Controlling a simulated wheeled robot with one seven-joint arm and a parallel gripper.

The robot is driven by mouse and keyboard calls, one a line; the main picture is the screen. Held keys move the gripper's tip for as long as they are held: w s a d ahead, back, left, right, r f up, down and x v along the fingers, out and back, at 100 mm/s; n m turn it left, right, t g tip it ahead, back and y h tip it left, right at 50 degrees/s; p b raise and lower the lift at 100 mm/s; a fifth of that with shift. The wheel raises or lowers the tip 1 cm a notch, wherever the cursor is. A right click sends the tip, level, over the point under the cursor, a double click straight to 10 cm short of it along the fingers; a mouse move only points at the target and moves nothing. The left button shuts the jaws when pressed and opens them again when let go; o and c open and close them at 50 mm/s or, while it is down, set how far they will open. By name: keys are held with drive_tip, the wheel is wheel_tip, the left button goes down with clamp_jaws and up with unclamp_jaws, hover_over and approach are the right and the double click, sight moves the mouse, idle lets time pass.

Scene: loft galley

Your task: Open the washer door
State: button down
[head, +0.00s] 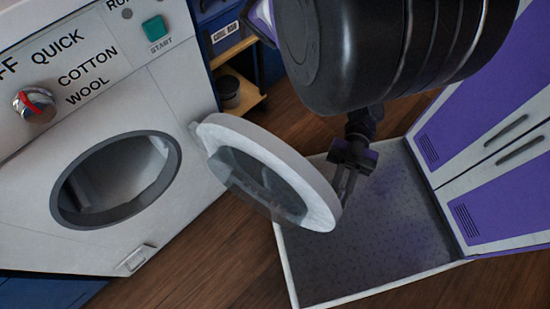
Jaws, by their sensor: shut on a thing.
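The washer (150,95) is white and stands at the left of the head view. Its round door (240,140) has a white ring and dark glass. The door stands swung out from the washer, hinged at the side nearer the middle of the view. The dark-rimmed drum opening (62,205) is uncovered and looks empty. My gripper (342,198) is at the door's outer edge, far from the hinge, and is shut on the rim there. The exact finger contact is partly hidden by the door.
A grey tray-like floor panel (350,275) with a pale rim lies below the door. Purple and white lockers (490,135) stand at the right. A small wooden shelf (245,97) holding a dark pot (228,92) is behind. Wooden floor (190,260) is clear in front of the washer.

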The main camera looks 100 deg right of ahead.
drive_tip(key=c, duration=1.4)
unclamp_jaws()
drive_tip(key=p+v, duration=0.1)
drive_tip(key=v, duration=0.6)
drive_tip(key=shift+s+d, duration=0.25)
drive_tip(key=shift+d, duration=0.05)
drive_tip(key=shift+s+d, duration=0.1)
